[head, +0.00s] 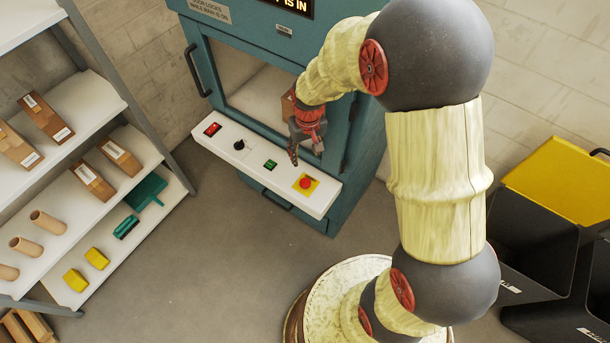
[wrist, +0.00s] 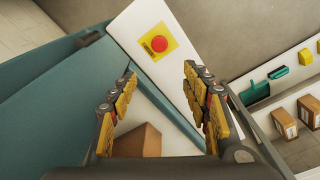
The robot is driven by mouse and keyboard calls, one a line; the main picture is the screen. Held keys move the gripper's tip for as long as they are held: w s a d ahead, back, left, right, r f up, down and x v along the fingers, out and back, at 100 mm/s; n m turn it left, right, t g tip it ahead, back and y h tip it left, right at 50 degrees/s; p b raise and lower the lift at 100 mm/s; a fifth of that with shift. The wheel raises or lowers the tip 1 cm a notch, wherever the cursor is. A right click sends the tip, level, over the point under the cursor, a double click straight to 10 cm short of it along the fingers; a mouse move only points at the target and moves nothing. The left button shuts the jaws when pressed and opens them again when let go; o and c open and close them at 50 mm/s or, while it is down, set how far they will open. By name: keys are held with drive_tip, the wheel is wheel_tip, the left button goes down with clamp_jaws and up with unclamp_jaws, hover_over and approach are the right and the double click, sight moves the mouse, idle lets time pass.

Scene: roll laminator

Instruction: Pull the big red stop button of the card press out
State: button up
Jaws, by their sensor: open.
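The big red stop button (head: 305,182) sits on a yellow square plate at the right end of the white control panel (head: 225,143) of the teal card press (head: 357,163). In the wrist view the red button (wrist: 159,44) shows at the upper middle, beyond the fingertips, with dark lettering on its yellow plate. My gripper (head: 305,150) hangs in front of the press, above the panel and apart from the button. In the wrist view my gripper (wrist: 158,82) is open, with nothing between its fingers. Whether the button is in or out cannot be told.
The panel also carries a red switch (head: 212,129), a black knob (head: 239,145) and a green button (head: 270,164). A shelf rack (head: 100,110) with boxes stands at the left. Black bins (head: 545,240), one with a yellow lid (head: 562,180), stand at the right. Grey floor lies clear before the press.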

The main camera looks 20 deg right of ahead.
sight(305, 182)
drive_tip(key=shift+g, duration=0.5)
drive_tip(key=f, duration=1.7)
drive_tip(key=shift+w+f+b, duration=0.2)
drive_tip(key=shift+f+b, duration=0.05)
drive_tip(key=shift+b, duration=0.1)
drive_tip(key=shift+c, duration=0.6)
clamp_jaws()
